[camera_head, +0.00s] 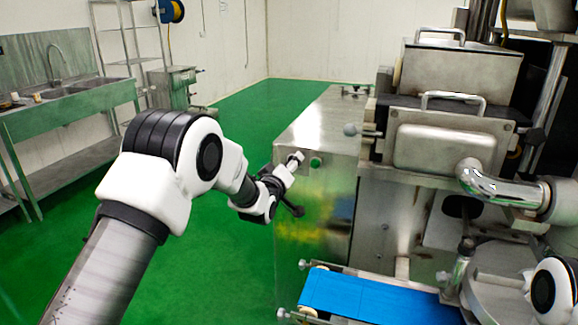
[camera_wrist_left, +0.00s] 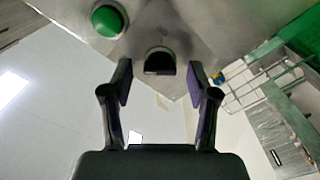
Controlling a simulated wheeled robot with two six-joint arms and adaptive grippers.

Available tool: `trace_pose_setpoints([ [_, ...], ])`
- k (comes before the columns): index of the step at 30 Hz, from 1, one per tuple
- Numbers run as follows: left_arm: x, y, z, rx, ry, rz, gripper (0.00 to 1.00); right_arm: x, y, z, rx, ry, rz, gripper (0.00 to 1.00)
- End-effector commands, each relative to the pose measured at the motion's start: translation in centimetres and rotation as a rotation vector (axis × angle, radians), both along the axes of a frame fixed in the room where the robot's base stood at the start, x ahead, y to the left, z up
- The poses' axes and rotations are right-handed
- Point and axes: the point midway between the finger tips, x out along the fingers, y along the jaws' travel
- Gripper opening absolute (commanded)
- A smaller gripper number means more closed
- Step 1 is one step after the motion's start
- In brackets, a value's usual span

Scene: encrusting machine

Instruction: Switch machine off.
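The encrusting machine (camera_head: 316,235) is a metal cabinet with hoppers and a blue belt. A round green button (camera_head: 315,162) sits on the upper part of its end face and also shows at the top of the left wrist view (camera_wrist_left: 108,18). Beside it, a dark, half-round switch (camera_wrist_left: 160,62) shows in the left wrist view. My left gripper (camera_head: 284,187) is at this face, beside the green button. In the left wrist view its fingers (camera_wrist_left: 161,82) are open, with the switch in line with the gap. Contact cannot be told. My right gripper is out of view.
The blue belt (camera_head: 370,297) juts out low at the front. Metal hoppers (camera_head: 445,140) and a shiny pipe (camera_head: 495,187) stand at the right. A sink bench (camera_head: 70,110) and a rack are at the left. The green floor between is clear.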

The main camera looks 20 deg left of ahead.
Motion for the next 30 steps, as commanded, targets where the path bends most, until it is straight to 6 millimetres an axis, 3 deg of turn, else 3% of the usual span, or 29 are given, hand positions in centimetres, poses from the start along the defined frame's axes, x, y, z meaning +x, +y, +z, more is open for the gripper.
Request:
trace_pose_setpoints([
  [7, -0.1, 0.0, -0.1, 0.001, 0.001, 0.000, 0.60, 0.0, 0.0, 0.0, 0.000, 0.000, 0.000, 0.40],
  [11, -1.1, 0.0, -0.1, 0.001, 0.002, -0.001, 0.60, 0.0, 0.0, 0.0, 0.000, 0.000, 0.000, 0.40],
  [22, -9.9, 0.4, -0.1, 0.000, 0.003, 0.000, 0.60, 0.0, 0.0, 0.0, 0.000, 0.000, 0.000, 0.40],
  [25, -11.4, 0.4, -0.1, 0.000, 0.003, 0.000, 0.60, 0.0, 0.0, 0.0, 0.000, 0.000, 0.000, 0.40],
  [30, -12.1, 0.4, -0.1, 0.000, 0.000, 0.000, 0.60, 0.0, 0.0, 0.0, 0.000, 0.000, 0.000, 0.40],
])
